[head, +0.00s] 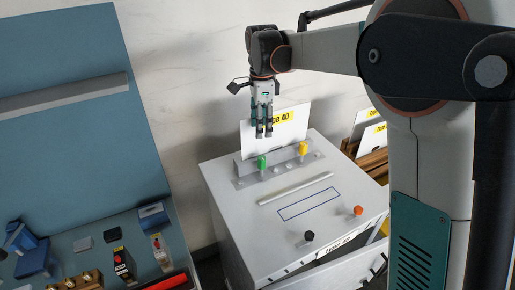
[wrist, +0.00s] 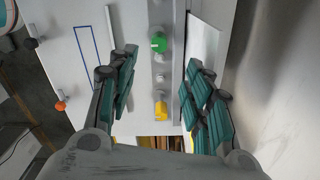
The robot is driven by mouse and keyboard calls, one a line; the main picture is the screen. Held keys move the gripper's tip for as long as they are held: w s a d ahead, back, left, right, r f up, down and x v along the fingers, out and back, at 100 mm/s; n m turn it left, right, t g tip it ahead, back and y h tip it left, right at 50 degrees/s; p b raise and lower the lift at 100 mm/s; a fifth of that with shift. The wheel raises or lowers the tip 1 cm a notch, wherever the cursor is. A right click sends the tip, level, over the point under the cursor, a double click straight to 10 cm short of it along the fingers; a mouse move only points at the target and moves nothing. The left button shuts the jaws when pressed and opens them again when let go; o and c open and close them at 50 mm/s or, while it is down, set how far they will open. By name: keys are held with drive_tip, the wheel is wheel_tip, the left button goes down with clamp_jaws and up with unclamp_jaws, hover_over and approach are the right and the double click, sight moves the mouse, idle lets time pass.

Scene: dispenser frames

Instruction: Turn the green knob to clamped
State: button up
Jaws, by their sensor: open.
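The green knob (head: 262,162) stands on a grey rail (head: 244,173) on top of a white cabinet, left of a yellow knob (head: 303,148). In the wrist view the green knob (wrist: 158,43) is round-topped and lies beyond the fingertips, between the lines of the two fingers. The yellow knob (wrist: 161,110) shows nearer, between the fingers. My gripper (head: 264,132) points down above the rail, apart from the green knob. It also shows in the wrist view (wrist: 162,62), open and empty. The clamp marking of the knob is too small to read.
A white card with a yellow label (head: 286,116) stands behind the rail. On the white cabinet top (head: 235,203) are a light bar (head: 296,188), a black knob (head: 309,236) and an orange knob (head: 358,210). A blue workstation (head: 75,120) stands at left.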

sight(261, 157)
wheel_tip(261, 157, down, 14)
drive_tip(key=shift+r+p, duration=0.15)
drive_tip(key=shift+p, duration=0.25)
drive_tip(key=shift+c, duration=0.2)
drive_tip(key=c, duration=1)
